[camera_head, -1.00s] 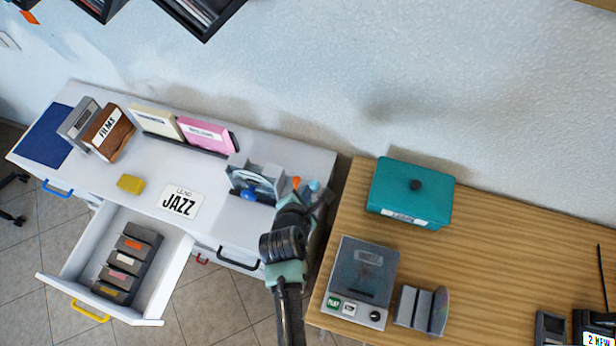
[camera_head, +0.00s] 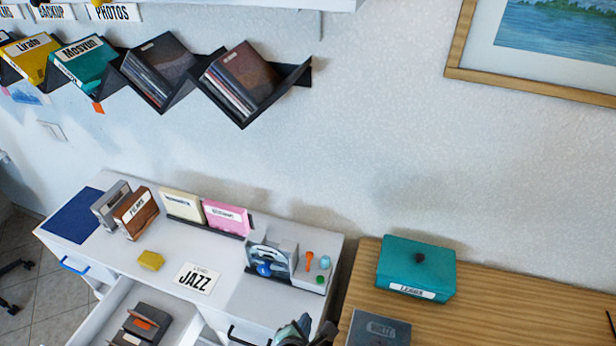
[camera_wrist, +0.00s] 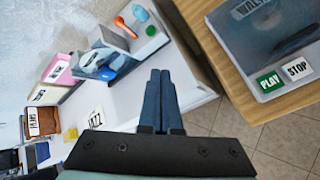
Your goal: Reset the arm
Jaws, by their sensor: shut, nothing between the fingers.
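My gripper (camera_wrist: 159,75) is shut and empty. In the wrist view its two dark blue fingers lie together, pointing over the white desk's right part, near the gap to the wooden table. In the head view only the top of my gripper and wrist (camera_head: 305,330) shows at the bottom edge, in front of the white desk's right end. The rest of the arm is out of that view.
The white desk (camera_head: 235,258) holds a JAZZ card (camera_head: 196,279), a yellow block (camera_head: 151,260) and a disc holder (camera_head: 271,259). Its drawer (camera_head: 88,322) stands open. A teal box (camera_head: 416,268) and grey player (camera_head: 378,329) are on the wooden table (camera_head: 480,300). Wall shelves (camera_head: 243,119) hang above.

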